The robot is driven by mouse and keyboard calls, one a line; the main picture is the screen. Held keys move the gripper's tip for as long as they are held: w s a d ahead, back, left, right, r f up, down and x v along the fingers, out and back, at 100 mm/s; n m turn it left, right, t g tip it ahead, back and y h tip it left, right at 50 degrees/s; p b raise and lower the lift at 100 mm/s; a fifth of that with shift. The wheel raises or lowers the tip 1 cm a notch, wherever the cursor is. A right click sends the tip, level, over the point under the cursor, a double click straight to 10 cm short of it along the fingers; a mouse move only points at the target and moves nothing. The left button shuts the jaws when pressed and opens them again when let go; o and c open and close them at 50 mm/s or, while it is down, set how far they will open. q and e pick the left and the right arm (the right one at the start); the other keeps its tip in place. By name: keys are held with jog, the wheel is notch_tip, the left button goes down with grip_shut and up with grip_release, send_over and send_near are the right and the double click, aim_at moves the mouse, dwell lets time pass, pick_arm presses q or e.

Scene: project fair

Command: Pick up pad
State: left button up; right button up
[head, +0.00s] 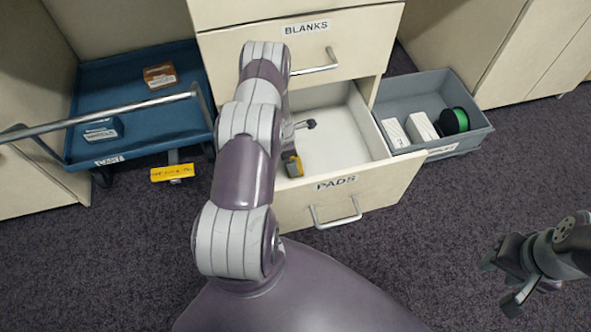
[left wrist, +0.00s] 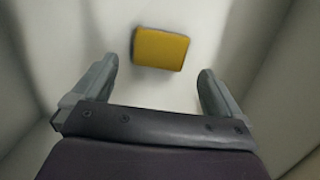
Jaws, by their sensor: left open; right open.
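The pad (head: 293,166) is a small yellow-topped block with grey sides, lying in the open drawer labelled PADS (head: 384,176), near its front left. My left arm partly covers it in the head view. In the left wrist view the pad (left wrist: 161,48) lies on the pale drawer floor, ahead of and between the fingers of my left gripper (left wrist: 158,85). The left gripper is open, empty and apart from the pad. In the head view my left gripper is mostly hidden behind its arm. My right gripper (head: 502,282) is open and empty over the carpet at the lower right.
A closed drawer labelled BLANKS (head: 370,45) is above the open one. A blue cart (head: 140,137) with two small boxes stands left. Drawer walls surround the left gripper.

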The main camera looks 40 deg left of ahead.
pick_arm(q)
jog(key=f+b, duration=0.2)
jog(key=f, duration=0.1)
jog(key=w+f+b, duration=0.1)
jog(key=f+b, duration=0.1)
jog(key=shift+d+f, duration=0.2)
jog(key=shift+d, duration=0.2)
jog(key=shift+r, duration=0.2)
jog(key=c, duration=0.9)
jog(key=shift+c, duration=0.2)
jog(key=shift+r+p, duration=0.55)
jog(key=shift+p, duration=0.05)
jog(key=r+p, duration=0.1)
jog(key=r, duration=0.1)
jog(key=r+p, duration=0.2)
jog(key=shift+s+d, duration=0.15)
jog(key=shift+d, duration=0.25)
jog(key=s+d+r+p, duration=0.2)
jog(key=s+d+r, duration=0.2)
jog(key=d, duration=0.6)
jog(key=shift+r+p, duration=0.4)
jog(key=shift+r, duration=0.55)
